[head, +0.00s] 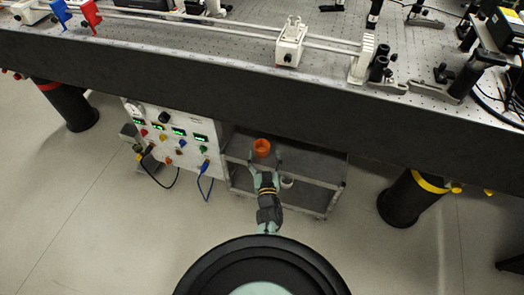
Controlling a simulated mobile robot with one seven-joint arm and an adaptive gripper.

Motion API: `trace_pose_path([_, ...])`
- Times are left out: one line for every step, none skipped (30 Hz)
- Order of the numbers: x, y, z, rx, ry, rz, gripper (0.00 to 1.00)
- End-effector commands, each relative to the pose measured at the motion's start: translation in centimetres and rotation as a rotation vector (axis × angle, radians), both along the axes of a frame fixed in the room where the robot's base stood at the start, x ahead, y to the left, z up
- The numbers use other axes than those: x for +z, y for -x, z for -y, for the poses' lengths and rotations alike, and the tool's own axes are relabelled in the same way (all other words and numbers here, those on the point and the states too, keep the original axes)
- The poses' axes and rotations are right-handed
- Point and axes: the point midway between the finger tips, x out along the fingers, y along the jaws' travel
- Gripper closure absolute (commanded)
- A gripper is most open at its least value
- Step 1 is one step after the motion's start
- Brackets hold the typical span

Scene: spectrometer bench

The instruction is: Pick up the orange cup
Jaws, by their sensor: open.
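The orange cup (262,147) stands on the upper shelf of a grey cart (318,180) under the bench. It looks upright, with its opening facing up. My gripper (264,160) is open just on the near side of the cup, with its fingers spread toward it. One finger appears close to the cup's right side; whether it touches cannot be told. The gripper's wrist hides part of the cart's front.
The optical bench (200,52) overhangs the cart just beyond the cup. A white instrument box (178,140) with cables stands left. A black bench leg (408,200) stands right.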

Motion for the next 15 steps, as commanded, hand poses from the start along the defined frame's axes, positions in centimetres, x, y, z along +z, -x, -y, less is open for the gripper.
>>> trace_pose_path([-0.2,-0.5,-0.1,0.000,0.000,0.002,0.28])
trace_pose_path([-0.2,-0.9,-0.2,0.000,0.000,0.003,0.28])
trace_pose_path([-0.3,-1.4,-0.3,0.001,0.000,0.003,0.28])
trace_pose_path([-0.4,-1.9,-0.4,0.001,0.001,0.004,0.28])
trace_pose_path([-0.5,-2.5,-0.5,0.001,0.001,0.004,0.28])
trace_pose_path([-0.5,-3.0,-0.6,0.001,0.001,0.004,0.28])
trace_pose_path([-0.4,-3.5,-0.7,0.001,0.001,0.004,0.28])
trace_pose_path([-0.3,-3.9,-0.7,0.001,0.001,0.004,0.28])
trace_pose_path([-0.3,-4.3,-0.7,0.001,0.000,0.003,0.28])
trace_pose_path([-0.2,-4.6,-0.8,0.001,0.000,0.003,0.28])
trace_pose_path([-0.2,-4.8,-0.8,0.001,0.000,0.003,0.28])
trace_pose_path([-0.2,-5.0,-0.8,0.001,0.000,0.002,0.28])
trace_pose_path([-0.1,-5.1,-0.8,0.001,0.000,0.002,0.28])
trace_pose_path([-0.1,-5.1,-0.8,0.001,0.000,0.001,0.28])
trace_pose_path([-0.1,-5.1,-0.8,0.001,0.000,0.001,0.28])
